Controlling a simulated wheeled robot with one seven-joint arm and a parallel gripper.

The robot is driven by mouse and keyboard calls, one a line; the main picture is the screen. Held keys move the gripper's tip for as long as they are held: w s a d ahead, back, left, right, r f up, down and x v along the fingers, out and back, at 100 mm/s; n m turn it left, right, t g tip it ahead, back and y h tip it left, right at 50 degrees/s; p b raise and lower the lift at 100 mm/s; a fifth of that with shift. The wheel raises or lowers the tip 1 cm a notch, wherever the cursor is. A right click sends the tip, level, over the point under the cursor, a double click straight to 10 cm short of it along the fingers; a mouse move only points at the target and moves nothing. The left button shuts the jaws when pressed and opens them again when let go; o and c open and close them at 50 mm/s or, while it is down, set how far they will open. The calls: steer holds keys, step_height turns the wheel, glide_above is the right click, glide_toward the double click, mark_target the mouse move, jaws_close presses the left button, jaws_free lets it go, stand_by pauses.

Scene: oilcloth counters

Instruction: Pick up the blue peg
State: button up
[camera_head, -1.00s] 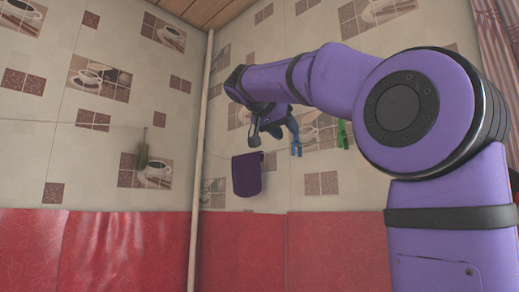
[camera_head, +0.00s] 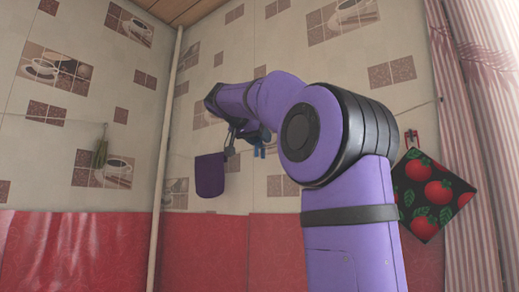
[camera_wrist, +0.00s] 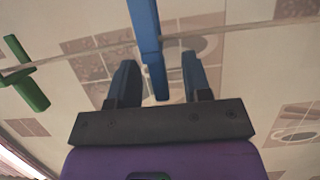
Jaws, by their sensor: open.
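The blue peg (camera_head: 262,151) hangs on a thin line on the tiled wall, and in the head view only a small part shows beside my arm. In the wrist view the blue peg (camera_wrist: 147,40) points down between the two fingers of my gripper (camera_wrist: 158,60). My gripper is open, with visible gaps on both sides of the peg, the left gap being smaller. In the head view my gripper (camera_head: 238,136) is near the line and partly hidden by my arm.
A green peg (camera_wrist: 26,75) clips the line (camera_wrist: 90,48) left of the blue one in the wrist view. A purple cloth (camera_head: 210,175) hangs to the left in the head view, a tomato-print potholder (camera_head: 435,193) to the right. A green bundle (camera_head: 101,152) hangs far left.

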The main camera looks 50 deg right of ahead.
mark_target(263, 145)
steer(key=shift+x, duration=1.05)
jaws_close()
steer(key=shift+r, duration=0.15)
step_height(263, 145, up, 10)
